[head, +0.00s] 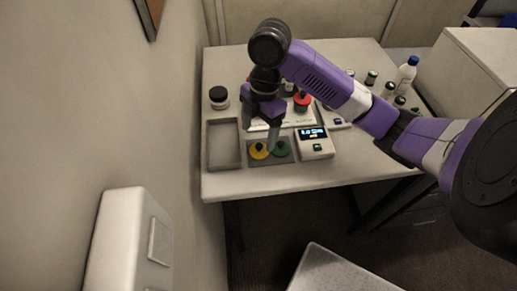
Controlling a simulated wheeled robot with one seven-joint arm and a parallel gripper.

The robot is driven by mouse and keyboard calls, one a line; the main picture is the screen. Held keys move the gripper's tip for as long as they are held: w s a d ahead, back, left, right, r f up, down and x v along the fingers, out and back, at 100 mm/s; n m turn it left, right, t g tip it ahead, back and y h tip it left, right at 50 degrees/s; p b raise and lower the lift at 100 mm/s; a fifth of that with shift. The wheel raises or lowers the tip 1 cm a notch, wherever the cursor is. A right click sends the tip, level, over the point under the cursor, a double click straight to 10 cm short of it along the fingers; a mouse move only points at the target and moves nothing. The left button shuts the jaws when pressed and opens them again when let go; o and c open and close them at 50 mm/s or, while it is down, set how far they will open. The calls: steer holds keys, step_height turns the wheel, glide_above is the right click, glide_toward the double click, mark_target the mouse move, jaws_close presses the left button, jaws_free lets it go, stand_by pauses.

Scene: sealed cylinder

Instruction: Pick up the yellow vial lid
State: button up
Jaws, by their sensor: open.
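The yellow vial lid (259,151), a small disc with a dark knob, lies in a shallow grey tray (255,162) near the table's front edge. A green lid (281,149) lies right beside it in the same tray. My gripper (273,137) is open and points down from my purple and black arm. It hangs above the lids, its fingertips appearing nearest the green one. The fingers are small and partly blend with the background, so their exact height is hard to tell.
An empty grey tray (223,145) is left of the lids. A device with a lit display (315,142) is to the right. A black-lidded jar (219,98) stands at the back left, a red-topped object (302,101) behind. Bottles, including a blue-capped one (406,75), stand at the right.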

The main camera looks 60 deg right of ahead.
mark_target(260, 144)
steer(key=shift+s+a+f+p, duration=0.1)
steer(key=shift+f+p, duration=0.1)
steer(key=shift+f, duration=0.65)
steer(key=shift+s+f+p, duration=0.1)
steer(key=shift+f+p, duration=0.05)
steer(key=shift+f, duration=0.65)
steer(key=shift+s+a+f+p, duration=0.1)
steer(key=shift+f+p, duration=0.1)
steer(key=shift+f, duration=0.65)
steer(key=c, duration=1.4)
